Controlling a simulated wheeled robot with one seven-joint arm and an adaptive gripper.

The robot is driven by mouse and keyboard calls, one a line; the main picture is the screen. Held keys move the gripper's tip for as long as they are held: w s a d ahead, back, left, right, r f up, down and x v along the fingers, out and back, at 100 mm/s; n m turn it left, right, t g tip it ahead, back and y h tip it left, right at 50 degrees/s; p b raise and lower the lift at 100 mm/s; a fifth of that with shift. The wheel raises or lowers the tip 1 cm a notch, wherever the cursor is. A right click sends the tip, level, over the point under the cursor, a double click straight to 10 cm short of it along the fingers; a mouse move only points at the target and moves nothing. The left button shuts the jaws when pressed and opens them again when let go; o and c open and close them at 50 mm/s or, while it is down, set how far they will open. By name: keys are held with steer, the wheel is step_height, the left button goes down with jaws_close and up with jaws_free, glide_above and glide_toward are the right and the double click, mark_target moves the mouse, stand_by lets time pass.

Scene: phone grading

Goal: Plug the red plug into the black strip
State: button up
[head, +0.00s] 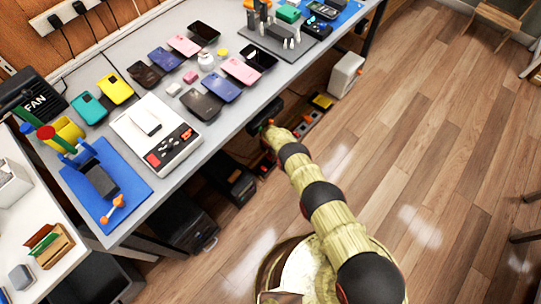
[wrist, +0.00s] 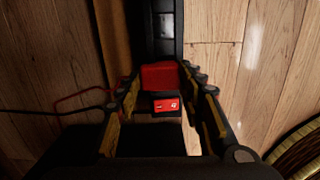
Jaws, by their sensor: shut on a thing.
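In the wrist view the red plug (wrist: 160,75) is between the fingertips of my gripper (wrist: 162,80), which is shut on it. A thin red cord (wrist: 75,98) loops out to the left. The black strip (wrist: 165,30) runs down from the top of the picture, behind the plug. A red switch-like block with a white mark (wrist: 166,105) shows just below the plug, between the fingers. The plug lines up with the strip, but I cannot tell whether it touches or sits in a socket. In the head view my gripper (head: 268,130) is low, beside the bench edge, and the plug is too small to make out.
The bench (head: 225,128) with several phones stands above and left of my gripper. A pale box (head: 345,75) stands on the floor near the bench leg. Dark boxes (head: 230,180) stand under the bench.

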stand_by(0.4)
steer(key=o, duration=1.4)
